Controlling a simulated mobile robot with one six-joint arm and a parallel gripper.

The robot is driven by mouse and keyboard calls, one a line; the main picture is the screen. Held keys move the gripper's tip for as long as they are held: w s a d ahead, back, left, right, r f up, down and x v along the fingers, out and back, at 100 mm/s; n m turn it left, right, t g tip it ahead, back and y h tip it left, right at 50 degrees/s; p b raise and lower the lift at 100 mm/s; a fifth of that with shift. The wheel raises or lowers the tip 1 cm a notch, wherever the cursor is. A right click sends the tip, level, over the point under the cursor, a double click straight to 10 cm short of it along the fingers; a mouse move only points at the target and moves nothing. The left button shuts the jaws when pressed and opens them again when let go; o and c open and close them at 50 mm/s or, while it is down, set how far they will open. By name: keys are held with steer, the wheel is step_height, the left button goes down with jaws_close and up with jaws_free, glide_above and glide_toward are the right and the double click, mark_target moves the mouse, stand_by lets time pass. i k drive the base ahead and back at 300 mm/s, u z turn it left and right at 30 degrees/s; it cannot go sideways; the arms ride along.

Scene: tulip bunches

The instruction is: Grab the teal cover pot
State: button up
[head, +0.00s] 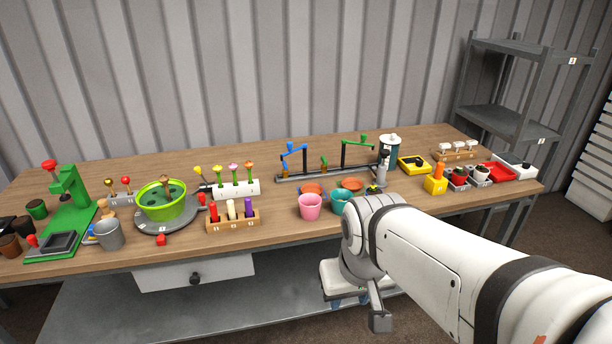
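The teal cover pot (337,200) stands on the wooden table (290,231) near its front edge, just right of a pink pot (310,207). My arm hides part of its right side. My arm reaches in from the lower right and bends down in front of the table. My gripper (348,302) appears to hang below the table's front edge, in front of and lower than the teal pot, apart from it. The gripper is small and partly covered by my wrist, so I cannot tell whether it is open or shut.
Orange saucer-like pieces (350,184) lie just behind the pots. A grey rail with blue and green arms (330,172) stands farther back. A wooden block with colored pegs (233,221) is to the left. A drawer (194,272) hangs under the table.

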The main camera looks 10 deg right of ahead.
mark_target(338, 207)
steer(key=z, duration=0.05)
steer(key=i, duration=1)
steer(key=u, duration=0.05)
